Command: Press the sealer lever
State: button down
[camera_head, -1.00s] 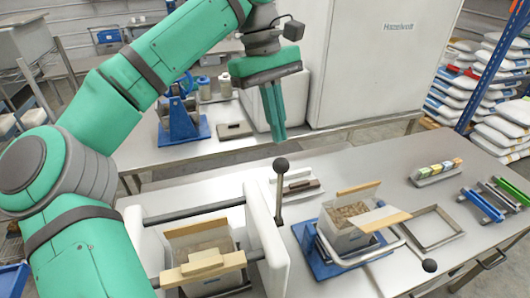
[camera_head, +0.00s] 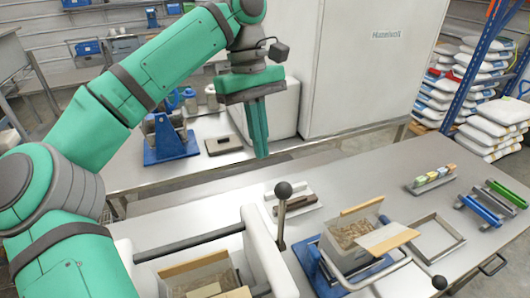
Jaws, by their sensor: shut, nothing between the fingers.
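My gripper (camera_head: 260,153) is shut and empty, pointing down over the back edge of the near table, above and left of an upright lever's black ball knob (camera_head: 283,189) in the picture. That lever stands beside a white-sided device (camera_head: 262,250) with dark cross rods. A second lever, a bent light bar with a black ball (camera_head: 438,282), reaches forward from a blue-based stand (camera_head: 322,268) holding an open box (camera_head: 352,232). I cannot tell for sure which one is the sealer lever. My gripper appears to touch neither.
Another open box (camera_head: 195,272) sits inside the white-sided device, partly cut off. A metal frame (camera_head: 437,242), a rack of small coloured blocks (camera_head: 433,180) and blue and green bars (camera_head: 487,210) lie to the right. A large white cabinet (camera_head: 362,70) stands behind.

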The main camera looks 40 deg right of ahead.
aim_at(276, 188)
jog(key=s+f, duration=0.5)
jog(key=f, duration=0.3)
jog(key=shift+s+a, duration=0.15)
jog(key=shift+s, duration=0.2)
jog(key=shift+s, duration=0.1)
